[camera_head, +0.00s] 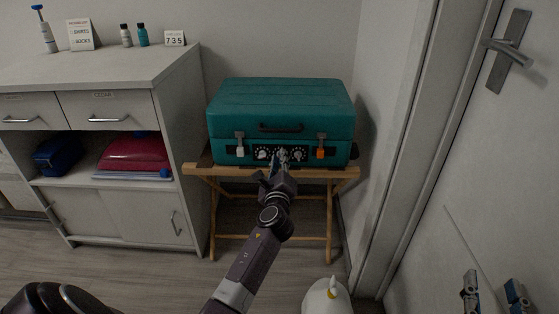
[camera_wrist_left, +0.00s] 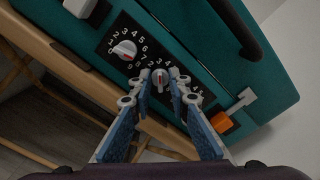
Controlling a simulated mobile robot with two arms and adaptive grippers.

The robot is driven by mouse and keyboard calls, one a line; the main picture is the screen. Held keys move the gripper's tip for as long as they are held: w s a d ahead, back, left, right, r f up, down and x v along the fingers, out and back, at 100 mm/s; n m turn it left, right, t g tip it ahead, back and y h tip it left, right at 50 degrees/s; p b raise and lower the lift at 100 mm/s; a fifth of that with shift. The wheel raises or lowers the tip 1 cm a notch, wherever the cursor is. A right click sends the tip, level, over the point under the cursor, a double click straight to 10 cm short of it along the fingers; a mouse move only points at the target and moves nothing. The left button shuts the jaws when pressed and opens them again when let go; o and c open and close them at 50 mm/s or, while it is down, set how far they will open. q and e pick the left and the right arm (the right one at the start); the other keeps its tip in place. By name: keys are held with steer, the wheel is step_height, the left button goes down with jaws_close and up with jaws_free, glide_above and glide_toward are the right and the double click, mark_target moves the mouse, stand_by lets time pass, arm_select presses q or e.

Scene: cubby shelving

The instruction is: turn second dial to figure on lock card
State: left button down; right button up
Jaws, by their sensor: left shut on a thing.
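A teal suitcase (camera_head: 280,105) lies shut on a wooden folding stand, with a black panel of three numbered dials on its front. My left gripper (camera_head: 281,158) reaches the panel and is shut on the second dial. In the left wrist view, its fingertips (camera_wrist_left: 160,84) sit either side of this white second dial (camera_wrist_left: 159,76); its exact setting is unclear. The first dial (camera_wrist_left: 124,49) is uncovered; the third dial (camera_wrist_left: 192,97) is partly behind a finger. The lock card (camera_head: 174,38) on the cabinet reads 735. My right gripper (camera_head: 493,291) is open and empty at the lower right.
The suitcase has a white latch (camera_head: 240,150) at left and an orange latch (camera_head: 320,152) at right. The wooden stand (camera_head: 205,168) is beside a white cabinet (camera_head: 180,120) with bottles and another card on top. A door (camera_head: 480,150) stands at right, a white object (camera_head: 327,297) on the floor.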

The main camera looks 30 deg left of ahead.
arm_select(q)
steer(key=shift+f, duration=0.1)
steer(key=c, duration=2.2)
jaws_free()
steer(key=shift+o, duration=0.2)
steer(key=shift+s, duration=0.1)
steer(key=v, duration=1.2)
steer(key=shift+a, duration=0.15)
